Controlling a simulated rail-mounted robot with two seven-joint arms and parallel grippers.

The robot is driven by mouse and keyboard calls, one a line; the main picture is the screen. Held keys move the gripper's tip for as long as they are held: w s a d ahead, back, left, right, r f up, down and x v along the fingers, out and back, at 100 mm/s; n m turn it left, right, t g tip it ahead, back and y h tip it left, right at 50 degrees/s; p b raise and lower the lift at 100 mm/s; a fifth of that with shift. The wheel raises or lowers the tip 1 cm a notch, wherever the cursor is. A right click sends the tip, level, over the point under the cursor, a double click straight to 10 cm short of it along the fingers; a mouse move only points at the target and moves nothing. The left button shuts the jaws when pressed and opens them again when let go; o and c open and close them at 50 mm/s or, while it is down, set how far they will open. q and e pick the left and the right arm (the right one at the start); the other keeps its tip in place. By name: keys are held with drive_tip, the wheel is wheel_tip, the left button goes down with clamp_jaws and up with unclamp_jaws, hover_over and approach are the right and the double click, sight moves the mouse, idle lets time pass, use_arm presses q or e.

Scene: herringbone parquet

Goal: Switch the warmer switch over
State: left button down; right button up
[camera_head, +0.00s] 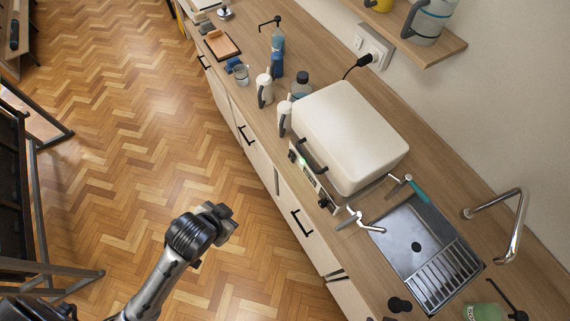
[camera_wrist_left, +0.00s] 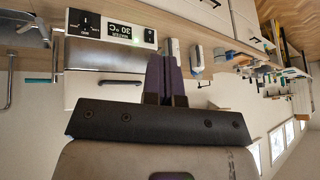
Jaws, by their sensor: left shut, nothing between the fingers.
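The warmer (camera_head: 350,135) is a cream, rounded box on the counter, with a dark handle on its lid. Its narrow front panel (camera_head: 312,174) faces the floor side and has dark controls and a small green light. In the left wrist view the warmer (camera_wrist_left: 90,92) appears upside down. Its panel shows a black switch marked "I" (camera_wrist_left: 85,22) and a display (camera_wrist_left: 127,33) reading 30 °C. My left gripper (camera_head: 226,212) is shut and empty, apart from the warmer, in front of the counter. Its fingers (camera_wrist_left: 165,78) hide part of the panel's surroundings. My right gripper is not in view.
A sink (camera_head: 415,245) with a tap and utensils lies to the right of the warmer. White mugs (camera_head: 264,90), bottles and a blue soap dispenser (camera_head: 278,50) stand to the left. Drawer handles (camera_head: 301,223) stick out below the counter. The parquet floor is open.

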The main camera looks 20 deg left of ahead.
sight(290, 156)
use_arm(q)
drive_tip(key=w+a+f+m+t+y+b, duration=0.2)
drive_tip(key=w+a+f+m+t+b, duration=0.1)
drive_tip(key=w+a+f+b, duration=0.4)
drive_tip(key=w+a+f+m+t+y+b, duration=0.1)
drive_tip(key=w+a+f+m+t+b, duration=0.2)
drive_tip(key=w, duration=0.6)
drive_tip(key=w+a+f+m+t+y+b, duration=0.25)
drive_tip(key=w+a+f+b, duration=0.2)
drive_tip(key=w+b, duration=0.3)
drive_tip(key=d+f+m+g+h, duration=0.1)
drive_tip(key=d+f+m+h, duration=0.2)
drive_tip(key=m+h, duration=0.3)
drive_tip(key=s+d+f+m+g+h+p, duration=0.1)
drive_tip(key=d+f+m+h, duration=0.2)
drive_tip(key=d+m+h, duration=0.2)
drive_tip(key=shift+d+m+h, duration=0.35)
drive_tip(key=shift+m+h, duration=0.9)
drive_tip(key=shift+h, duration=0.6)
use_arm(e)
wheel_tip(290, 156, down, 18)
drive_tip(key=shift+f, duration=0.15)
use_arm(q)
drive_tip(key=shift+f, duration=0.1)
drive_tip(key=x, duration=1.4)
drive_tip(key=shift+s+f+b, duration=0.1)
drive_tip(key=shift+b, duration=0.25)
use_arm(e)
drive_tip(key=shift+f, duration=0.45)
